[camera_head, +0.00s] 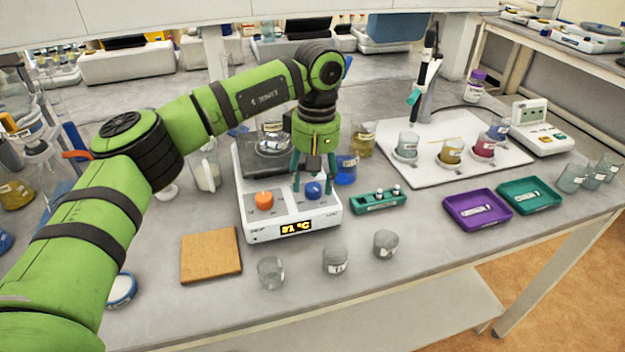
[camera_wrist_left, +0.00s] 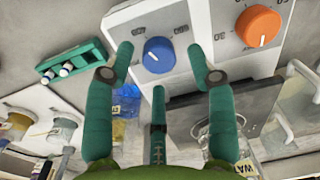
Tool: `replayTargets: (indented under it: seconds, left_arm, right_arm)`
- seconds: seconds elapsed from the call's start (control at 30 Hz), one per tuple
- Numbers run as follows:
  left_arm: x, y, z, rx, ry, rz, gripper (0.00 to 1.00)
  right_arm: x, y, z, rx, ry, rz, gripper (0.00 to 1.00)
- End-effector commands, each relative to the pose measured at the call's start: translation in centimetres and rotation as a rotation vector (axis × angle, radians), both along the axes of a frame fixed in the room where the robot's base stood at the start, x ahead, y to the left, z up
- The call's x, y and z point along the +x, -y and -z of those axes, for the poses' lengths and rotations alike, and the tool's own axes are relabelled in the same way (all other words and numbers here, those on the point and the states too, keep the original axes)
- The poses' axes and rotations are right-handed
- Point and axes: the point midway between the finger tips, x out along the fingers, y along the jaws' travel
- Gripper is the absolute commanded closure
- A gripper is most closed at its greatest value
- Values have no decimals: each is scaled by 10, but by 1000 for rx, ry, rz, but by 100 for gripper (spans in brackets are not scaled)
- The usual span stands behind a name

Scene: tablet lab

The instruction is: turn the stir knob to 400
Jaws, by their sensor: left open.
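The hotplate stirrer (camera_head: 248,233) is a white box with an orange knob (camera_head: 264,199), a blue knob (camera_head: 314,189) and a lit display (camera_head: 297,226) showing a reading in °C, its digits not sharp. My left gripper (camera_head: 314,187) points down over the blue knob, open. In the left wrist view its fingertips (camera_wrist_left: 160,52) lie on either side of the blue knob (camera_wrist_left: 158,55), with a gap visible to each.
A teal rack (camera_head: 379,200) stands just right of the stirrer. A blue-filled beaker (camera_head: 346,170) is close behind the gripper. A cork mat (camera_head: 211,255) and several empty beakers (camera_head: 335,261) lie in front. Purple (camera_head: 460,218) and green (camera_head: 545,205) trays lie at right.

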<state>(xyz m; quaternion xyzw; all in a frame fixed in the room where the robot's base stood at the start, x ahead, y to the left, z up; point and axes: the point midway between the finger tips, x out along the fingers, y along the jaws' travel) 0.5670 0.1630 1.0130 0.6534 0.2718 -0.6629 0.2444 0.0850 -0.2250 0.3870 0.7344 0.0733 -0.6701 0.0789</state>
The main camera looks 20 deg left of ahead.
Motion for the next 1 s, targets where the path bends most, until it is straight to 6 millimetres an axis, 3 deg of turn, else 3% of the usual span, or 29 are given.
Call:
replayTargets:
  seconds: [0.3, 0.5, 1.0]
  left_arm:
    - [3, 1, -67, -1, 2, -2, 44]
    - [4, 1, -97, 0, 0, -3, 44]
    - [3, 1, -110, 1, -2, -2, 44]
  right_arm:
    - [0, -1, 0, 2, 1, 1, 60]
    - [0, -2, 0, 2, 1, 1, 60]
    - [0, -2, -3, 2, 1, 1, 60]
